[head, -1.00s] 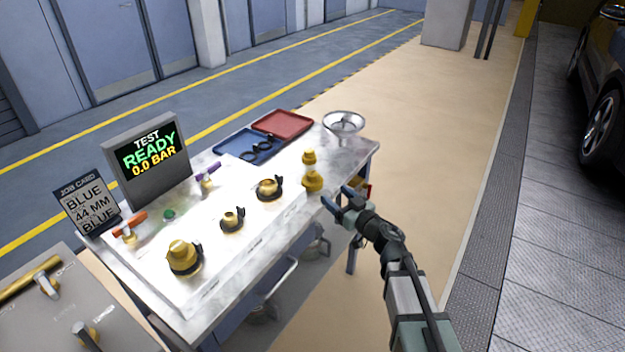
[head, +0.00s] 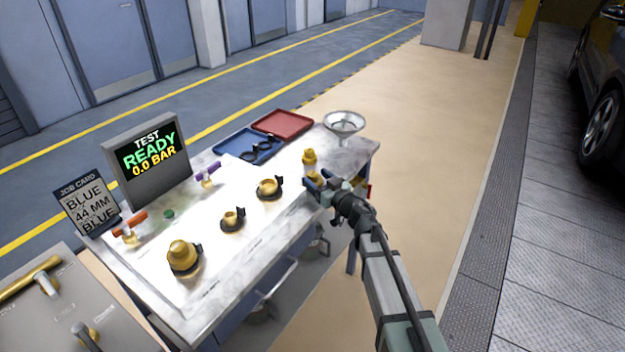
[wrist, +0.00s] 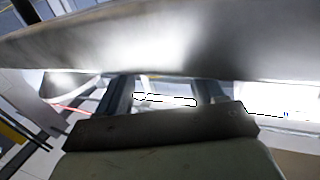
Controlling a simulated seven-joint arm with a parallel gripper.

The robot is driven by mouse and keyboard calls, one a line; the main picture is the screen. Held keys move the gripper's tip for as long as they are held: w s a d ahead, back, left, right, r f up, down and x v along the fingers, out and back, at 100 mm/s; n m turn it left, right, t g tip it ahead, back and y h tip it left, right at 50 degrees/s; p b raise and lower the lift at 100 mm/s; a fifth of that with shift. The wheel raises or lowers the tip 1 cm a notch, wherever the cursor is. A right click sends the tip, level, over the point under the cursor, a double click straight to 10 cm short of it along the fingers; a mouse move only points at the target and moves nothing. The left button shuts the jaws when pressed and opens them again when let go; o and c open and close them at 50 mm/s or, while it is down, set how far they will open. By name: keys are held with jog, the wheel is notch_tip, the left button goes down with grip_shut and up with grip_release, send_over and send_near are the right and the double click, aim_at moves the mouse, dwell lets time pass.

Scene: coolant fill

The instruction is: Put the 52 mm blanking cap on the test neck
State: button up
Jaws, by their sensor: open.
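On the bench's right end are two brass caps. The smaller one (head: 309,157) is at the back, and the larger one (head: 314,176) is partly hidden by my gripper (head: 317,186). My gripper is open, its fingers at or just in front of the larger cap; contact cannot be told. Brass necks with black clamps stand in a row: a big one with a domed top (head: 182,254), a small one (head: 232,217) and a middle-sized one (head: 268,187). I cannot read which is 52 mm. In the wrist view, both fingers (wrist: 163,95) are apart beneath a large, blurred grey surface.
The screen (head: 150,155) reads TEST READY 0.0 BAR. The job card (head: 90,203) reads BLUE, 44 MM, BLUE. A blue tray (head: 228,147) with black rings, a red tray (head: 283,123) and a metal funnel (head: 344,122) are at the back. Orange and purple-handled valves stand left.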

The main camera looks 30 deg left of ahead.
aim_at(316, 177)
jog(key=x, duration=0.3)
jog(key=shift+w+f, duration=0.1)
jog(key=shift+w, duration=0.05)
jog(key=shift+c, duration=0.2)
jog(key=c, duration=1)
